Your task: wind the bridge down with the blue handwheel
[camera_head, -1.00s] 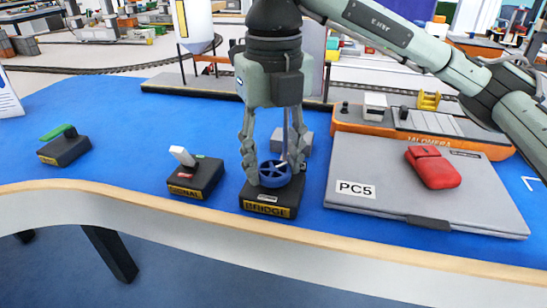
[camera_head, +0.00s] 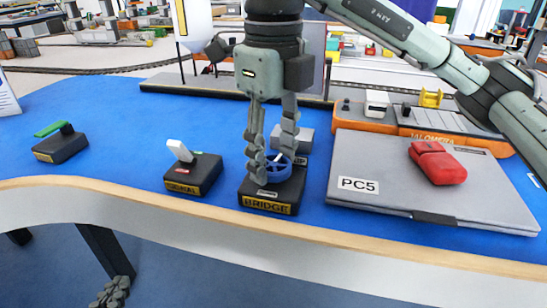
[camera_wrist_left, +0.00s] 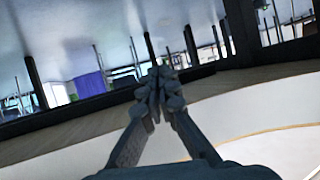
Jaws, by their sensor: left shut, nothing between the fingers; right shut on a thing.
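The blue handwheel (camera_head: 279,176) sits on top of a black block with a yellow BRIDGE label (camera_head: 268,206), near the table's front edge. My right gripper (camera_head: 273,168) points down over it and is shut on the wheel, one finger at its left front and the other at its right back. The fingers hide part of the rim. My left gripper (camera_head: 110,294) shows low at the left, below the table top and away from the wheel. In the left wrist view its fingertips (camera_wrist_left: 158,92) meet with nothing between them.
Left of the wheel stand a SIGNAL block (camera_head: 192,175) with a white lever and a block with a green lever (camera_head: 62,143). At the right lie a grey PC5 case (camera_head: 390,203) with a red object (camera_head: 437,163) on it, and an orange ship model (camera_head: 425,130).

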